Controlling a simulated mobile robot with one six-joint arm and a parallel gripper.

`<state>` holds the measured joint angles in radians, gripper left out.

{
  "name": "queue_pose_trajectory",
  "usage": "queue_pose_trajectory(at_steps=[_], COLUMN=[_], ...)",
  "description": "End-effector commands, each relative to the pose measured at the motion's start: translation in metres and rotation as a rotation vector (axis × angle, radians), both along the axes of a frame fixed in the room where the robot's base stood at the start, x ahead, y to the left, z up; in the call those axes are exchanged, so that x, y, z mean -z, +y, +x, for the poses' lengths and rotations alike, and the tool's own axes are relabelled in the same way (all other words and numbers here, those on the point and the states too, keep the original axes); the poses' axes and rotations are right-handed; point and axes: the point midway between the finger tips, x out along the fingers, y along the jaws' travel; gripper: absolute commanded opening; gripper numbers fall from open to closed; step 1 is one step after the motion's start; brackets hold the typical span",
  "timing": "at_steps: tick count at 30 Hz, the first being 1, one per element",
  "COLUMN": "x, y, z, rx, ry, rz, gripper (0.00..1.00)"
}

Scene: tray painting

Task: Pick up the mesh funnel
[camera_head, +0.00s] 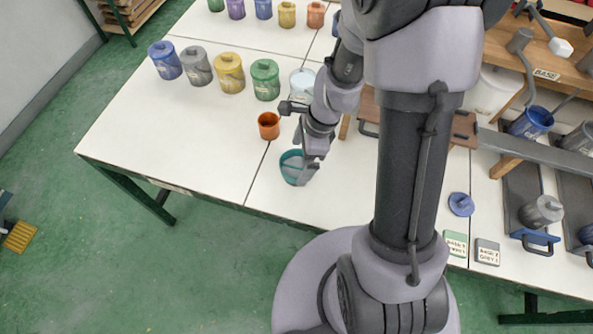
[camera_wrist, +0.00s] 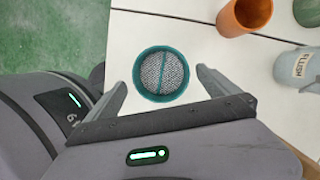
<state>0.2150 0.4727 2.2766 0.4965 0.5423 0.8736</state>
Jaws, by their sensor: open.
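The mesh funnel (camera_wrist: 161,75) is a round teal ring with grey mesh and a teal bar across it. It stands on the white table near the front edge. In the head view the funnel (camera_head: 289,166) is partly hidden by my gripper (camera_head: 305,172). In the wrist view my gripper (camera_wrist: 162,90) is open, with one finger on each side of the funnel and a gap on both sides. How far the fingertips are above the table is hard to tell.
An orange cup (camera_head: 268,125) stands just behind the funnel, and it also shows in the wrist view (camera_wrist: 244,14). A pale container labelled FLUSH (camera_wrist: 298,68) stands to the right. Several lidded pots, including a green one (camera_head: 265,80), line up farther back. The table's left part is clear.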

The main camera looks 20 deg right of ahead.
Motion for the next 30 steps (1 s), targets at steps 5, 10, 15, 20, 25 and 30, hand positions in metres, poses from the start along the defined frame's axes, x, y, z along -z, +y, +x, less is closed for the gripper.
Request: queue_pose_trajectory(at_steps=[5, 10, 15, 20, 25, 30], x=[0.04, 0.037, 0.037, 0.037, 0.037, 0.032], y=[0.009, 0.01, 0.009, 0.01, 0.01, 0.008], z=[0.002, 0.003, 0.003, 0.003, 0.003, 0.004], rx=[-0.001, 0.0, 0.0, -0.001, -0.001, -0.001], ry=[0.002, 0.0, 0.0, 0.0, 0.0, 0.0], rz=[0.0, 0.0, 0.0, 0.0, 0.0, 0.0], gripper=[1.0, 1.0, 0.74, 0.43, 0.37, 0.37])
